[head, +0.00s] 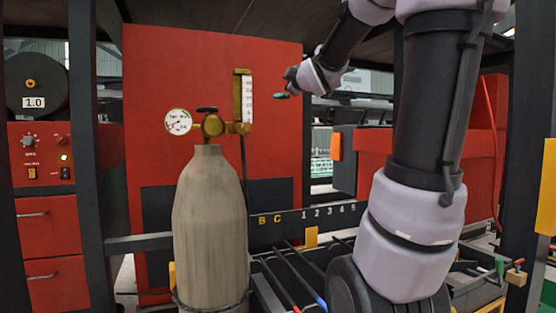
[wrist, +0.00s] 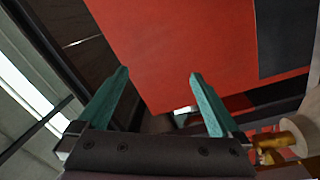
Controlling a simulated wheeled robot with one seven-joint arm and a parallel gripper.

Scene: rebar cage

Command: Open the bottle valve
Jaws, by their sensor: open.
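The gas bottle (head: 211,225) stands upright at centre left in the head view, a beige-grey cylinder. On its top is a brass valve body (head: 212,126) with a dark handwheel (head: 207,110), a round white gauge (head: 178,122) on the left and an upright flow tube (head: 243,97) on the right. My gripper (head: 282,90) is up and to the right of the valve, apart from it. In the wrist view my gripper (wrist: 158,80) has two teal fingers spread wide with nothing between them. Brass fittings (wrist: 280,142) show at the lower right there; the handwheel is not clearly visible.
A red panel (head: 150,75) stands behind the bottle. A red machine with knobs (head: 40,150) and a reel marked 1.0 (head: 36,85) are at the left. A rail marked with letters and numbers (head: 330,212) and several rods (head: 285,280) lie right of the bottle. Dark posts flank the scene.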

